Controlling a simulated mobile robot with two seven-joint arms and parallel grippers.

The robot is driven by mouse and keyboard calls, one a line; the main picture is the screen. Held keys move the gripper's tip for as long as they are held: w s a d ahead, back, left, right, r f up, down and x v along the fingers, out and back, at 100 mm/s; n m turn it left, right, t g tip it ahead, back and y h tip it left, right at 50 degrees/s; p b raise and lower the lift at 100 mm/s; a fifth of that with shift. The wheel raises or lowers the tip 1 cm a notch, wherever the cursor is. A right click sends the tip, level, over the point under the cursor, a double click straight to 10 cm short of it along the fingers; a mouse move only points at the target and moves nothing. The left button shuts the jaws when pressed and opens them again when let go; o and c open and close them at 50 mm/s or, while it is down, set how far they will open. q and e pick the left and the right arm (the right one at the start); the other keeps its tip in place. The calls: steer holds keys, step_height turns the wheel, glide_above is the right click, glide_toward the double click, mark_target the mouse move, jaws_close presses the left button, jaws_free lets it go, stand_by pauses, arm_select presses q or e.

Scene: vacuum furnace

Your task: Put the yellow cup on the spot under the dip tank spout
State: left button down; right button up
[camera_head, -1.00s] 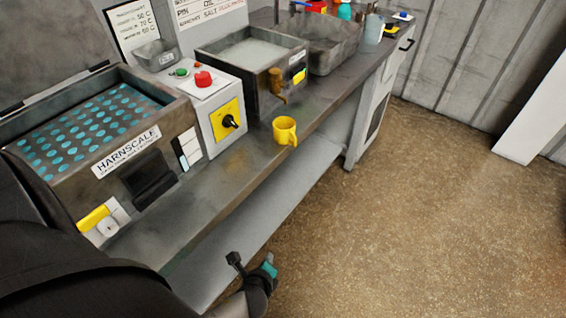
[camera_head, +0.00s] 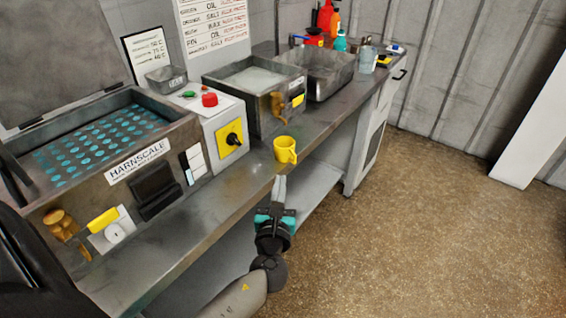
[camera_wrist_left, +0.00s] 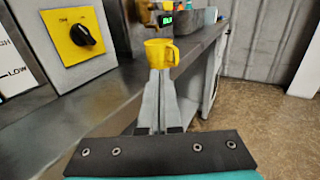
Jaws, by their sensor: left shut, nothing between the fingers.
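The yellow cup (camera_head: 285,149) stands upright near the bench's front edge, in front of a brass spout (camera_head: 278,106) on a grey tank of pale liquid (camera_head: 250,77). The cup (camera_wrist_left: 158,53) also shows in the left wrist view, just beyond my fingertips, with its handle to the right. My left gripper (camera_head: 279,190) is shut and empty, below and in front of the cup in the picture. Its fingers (camera_wrist_left: 156,78) point at the cup; I cannot tell whether they touch it. No marked spot under the spout is clearly visible. My right gripper is not in view.
A grey basin (camera_head: 325,75) and bottles stand farther back. The floor at right is open.

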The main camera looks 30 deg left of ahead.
mark_target(284, 155)
arm_select(q)
steer(key=b+x, duration=0.1)
steer(key=x, duration=0.7)
steer(key=shift+w+a, duration=0.15)
steer(key=shift+b+x, duration=0.35)
steer(key=shift+x, duration=0.85)
steer(key=shift+w+a, duration=0.3)
steer(key=shift+w, duration=0.25)
steer(key=shift+f, duration=0.1)
